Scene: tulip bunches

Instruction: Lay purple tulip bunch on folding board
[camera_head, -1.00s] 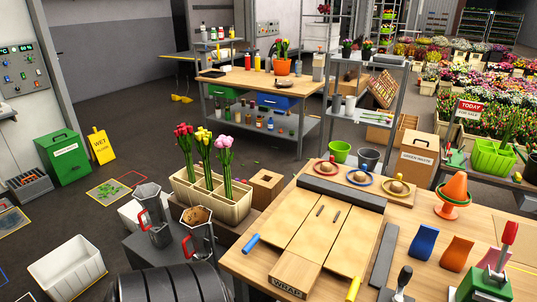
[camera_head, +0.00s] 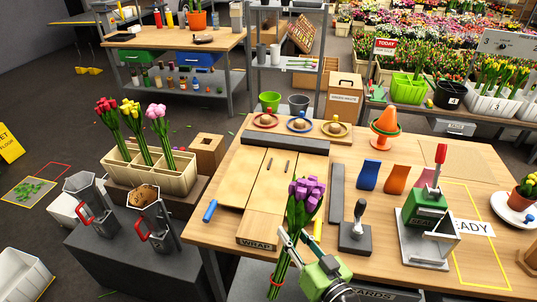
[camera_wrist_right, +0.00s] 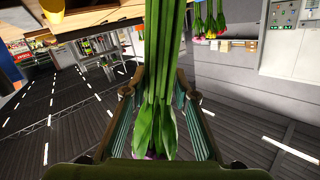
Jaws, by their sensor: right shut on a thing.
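The purple tulip bunch (camera_head: 305,195) is upright, slightly tilted, in front of the near edge of the table in the head view. My right gripper (camera_head: 287,246) is shut on its green stems; the stems also show between the fingers in the right wrist view (camera_wrist_right: 160,90). The bunch hides part of the board's right front. My left gripper is out of view.
A planter (camera_head: 150,168) with red, yellow and pink bunches stands at left, near two metal pitchers. A green stapler-like tool (camera_head: 424,208) and a dark-handled stamp (camera_head: 355,232) stand right of the board. Three rings with knobs sit behind it.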

